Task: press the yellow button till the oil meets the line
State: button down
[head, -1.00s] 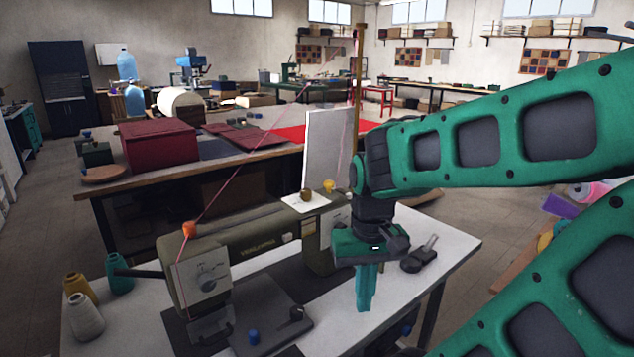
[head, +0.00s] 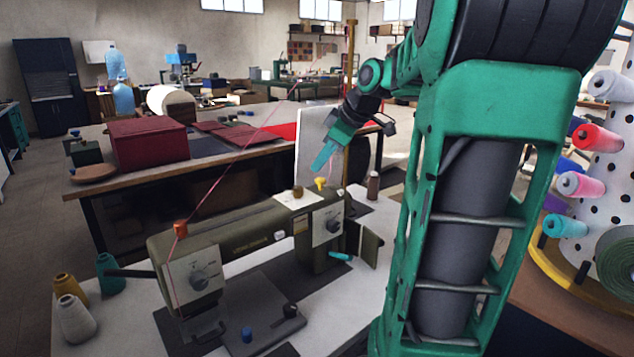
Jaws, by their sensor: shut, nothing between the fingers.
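The yellow button (head: 320,184) sits on top of the right end of an olive sewing machine (head: 240,240), beside a brown knob (head: 298,191) and a white plate (head: 290,201). My gripper (head: 319,167) is shut and empty. It points down and to the left, and its tips appear just above the yellow button in the picture. I cannot tell for sure whether they touch it; a small gap seems to show. A small pale window (head: 281,235) is on the machine's front. No oil level or line can be made out at this size.
An olive flap (head: 372,248) and a brown bottle (head: 373,186) are at the machine's right. A red thread runs up from an orange part (head: 181,229). Thread cones stand at left.

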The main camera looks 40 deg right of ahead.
aim_at(324, 180)
jog(key=w+d+r+n+t, duration=0.2)
jog(key=w+d+r+n, duration=0.1)
jog(key=d+r+n, duration=0.1)
jog(key=shift+w+d+r+n, duration=0.3)
jog(key=shift+d+r, duration=0.15)
jog(key=shift+r, duration=0.35)
jog(key=shift+f+y, duration=0.15)
jog(key=shift+y, duration=0.15)
jog(key=shift+f, duration=4.3)
jog(key=shift+f, duration=1.2)
jog(key=shift+r, duration=1.25)
jog(key=shift+r, duration=2.5)
